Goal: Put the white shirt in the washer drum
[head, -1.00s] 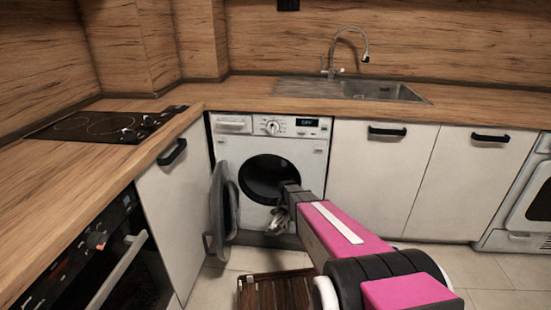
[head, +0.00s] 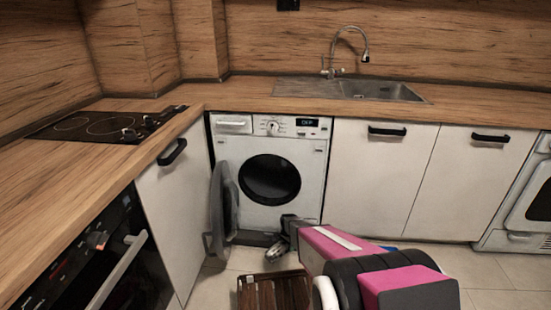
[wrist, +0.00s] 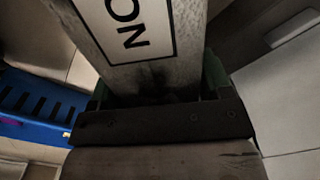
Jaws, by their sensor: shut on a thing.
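The washer (head: 300,165) stands under the counter. Its round door (head: 224,205) is swung open to the left, and the dark drum opening (head: 270,180) is clear. My gripper (head: 283,238) is low in front of the washer, below the drum opening. In the wrist view my gripper (wrist: 160,98) is shut on a pale grey-white piece with a black-framed print reading "NO" (wrist: 128,25), which I take for the white shirt. In the head view a small greyish bit of it (head: 276,250) shows at the fingertips; most of it is hidden or too small to tell.
A brown slatted crate (head: 272,292) stands on the floor in front, just below my gripper. A blue slotted basket (wrist: 35,108) is at the left of the wrist view. The oven (head: 90,262) is on the left, closed cabinets (head: 380,180) on the right.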

